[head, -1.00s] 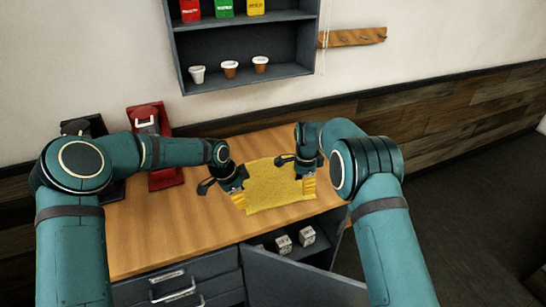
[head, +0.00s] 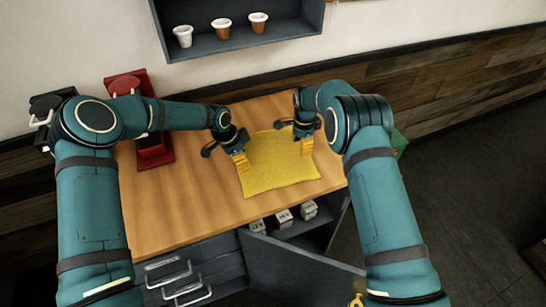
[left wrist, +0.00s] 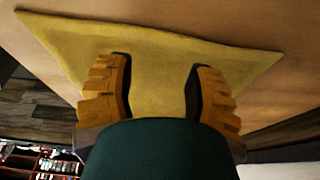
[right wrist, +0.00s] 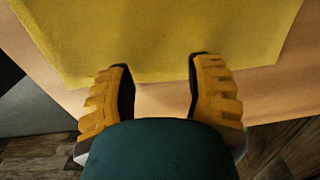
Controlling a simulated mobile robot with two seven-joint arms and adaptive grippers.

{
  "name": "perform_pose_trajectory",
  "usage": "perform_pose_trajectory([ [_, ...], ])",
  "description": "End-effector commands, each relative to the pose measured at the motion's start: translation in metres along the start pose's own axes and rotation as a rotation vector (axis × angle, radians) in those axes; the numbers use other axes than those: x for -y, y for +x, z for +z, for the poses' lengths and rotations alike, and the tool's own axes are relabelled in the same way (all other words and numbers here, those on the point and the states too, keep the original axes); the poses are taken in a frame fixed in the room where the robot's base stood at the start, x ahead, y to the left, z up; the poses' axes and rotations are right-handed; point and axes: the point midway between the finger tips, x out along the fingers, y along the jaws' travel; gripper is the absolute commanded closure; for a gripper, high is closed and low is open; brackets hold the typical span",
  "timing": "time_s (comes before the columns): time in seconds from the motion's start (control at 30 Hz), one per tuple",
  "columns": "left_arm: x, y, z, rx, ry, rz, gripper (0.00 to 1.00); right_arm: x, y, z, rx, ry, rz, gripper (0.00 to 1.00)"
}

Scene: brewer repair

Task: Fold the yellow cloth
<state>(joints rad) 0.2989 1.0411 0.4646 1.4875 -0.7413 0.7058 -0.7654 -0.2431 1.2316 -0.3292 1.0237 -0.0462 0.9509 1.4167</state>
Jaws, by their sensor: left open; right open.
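The yellow cloth (head: 280,177) lies spread out flat on the wooden counter, near its front right end. My left gripper (head: 243,163) is open and empty at the cloth's left side. My right gripper (head: 306,147) is open and empty over its back right part. In the left wrist view, the cloth (left wrist: 155,65) shows between and beyond the open fingers. In the right wrist view, the cloth (right wrist: 160,35) lies ahead of the open fingers, with a strip of counter below its edge. I cannot tell whether any fingertip touches the cloth.
The counter (head: 180,200) is clear left of the cloth. A red machine (head: 153,150) stands at the back left. Below the front edge, a cabinet door (head: 295,268) hangs open, with small white boxes (head: 284,218) inside. Cups (head: 221,27) stand on the wall shelf.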

Motion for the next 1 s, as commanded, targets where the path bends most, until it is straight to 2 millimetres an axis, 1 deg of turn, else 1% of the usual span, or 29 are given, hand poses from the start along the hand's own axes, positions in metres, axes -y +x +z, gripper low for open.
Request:
perform_pose_trajectory([
  [0.03, 0.000, 0.006, 0.002, 0.000, 0.000, 0.001, 0.47, 0.000, 0.006, 0.000, 0.000, 0.000, 0.000, 0.47],
  [0.1, 0.000, 0.011, 0.004, 0.000, 0.000, 0.000, 0.47, 0.001, 0.011, 0.000, 0.000, 0.000, -0.002, 0.47],
  [0.2, 0.000, 0.016, 0.005, 0.000, 0.000, 0.000, 0.47, 0.001, 0.016, 0.000, 0.000, -0.001, -0.002, 0.47],
  [0.57, 0.000, 0.018, 0.006, 0.000, 0.000, -0.001, 0.47, 0.001, 0.018, 0.000, 0.000, -0.001, -0.002, 0.47],
  [0.73, 0.000, 0.023, 0.007, 0.000, 0.000, -0.001, 0.47, 0.001, 0.023, 0.000, 0.000, -0.001, -0.002, 0.47],
  [0.77, 0.000, 0.023, 0.007, 0.000, 0.000, -0.001, 0.43, 0.001, 0.023, 0.000, 0.000, -0.001, -0.002, 0.43],
  [1.0, 0.000, 0.023, 0.007, 0.001, 0.000, 0.000, 0.85, 0.000, 0.023, 0.000, 0.000, -0.001, -0.001, 0.85],
])
